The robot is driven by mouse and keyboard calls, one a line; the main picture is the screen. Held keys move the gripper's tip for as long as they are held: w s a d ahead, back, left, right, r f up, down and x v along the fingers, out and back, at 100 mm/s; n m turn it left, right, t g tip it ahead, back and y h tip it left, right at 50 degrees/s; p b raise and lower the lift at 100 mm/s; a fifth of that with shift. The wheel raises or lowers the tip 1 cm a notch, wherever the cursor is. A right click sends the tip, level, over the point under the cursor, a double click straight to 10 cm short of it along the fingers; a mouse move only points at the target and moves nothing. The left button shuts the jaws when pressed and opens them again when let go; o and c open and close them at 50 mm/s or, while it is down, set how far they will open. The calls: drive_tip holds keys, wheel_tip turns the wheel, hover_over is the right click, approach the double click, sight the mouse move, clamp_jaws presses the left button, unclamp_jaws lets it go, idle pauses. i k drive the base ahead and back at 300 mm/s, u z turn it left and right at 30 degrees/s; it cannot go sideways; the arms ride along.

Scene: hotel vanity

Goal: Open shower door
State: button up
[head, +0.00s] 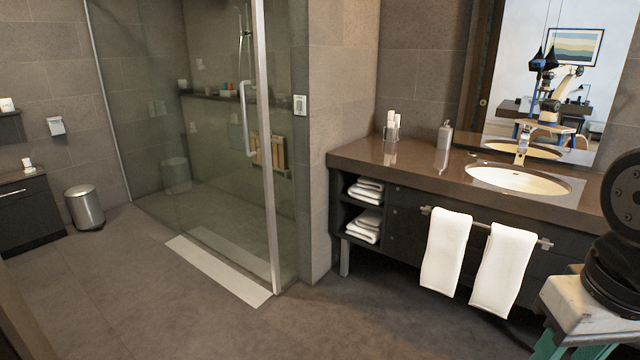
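The shower door (222,190) is a clear glass panel at left of centre. A tall metal strip (268,160) runs down its right edge, and a vertical bar handle (245,118) is mounted near that edge. The door appears shut, lying along the pale threshold strip (218,270) on the floor. My gripper is not directly in view. Part of my dark arm shows at the right edge, well away from the door. A white arm is reflected in the mirror, but it is too small there to tell a gripper state.
Open floor (130,290) lies in front of the shower. The vanity counter (440,182) with a sink (519,180) fills the right side. Two towels hang from a rail (480,225) projecting from its front. A metal bin (84,207) stands at left beside a dark cabinet (28,212).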

sight(246, 82)
drive_tip(key=z, duration=0.1)
drive_tip(key=i, duration=2.05)
drive_tip(key=u, duration=0.85)
drive_tip(key=i, duration=1.45)
drive_tip(key=u, duration=0.95)
drive_tip(key=i, duration=0.3)
drive_tip(key=u, duration=0.05)
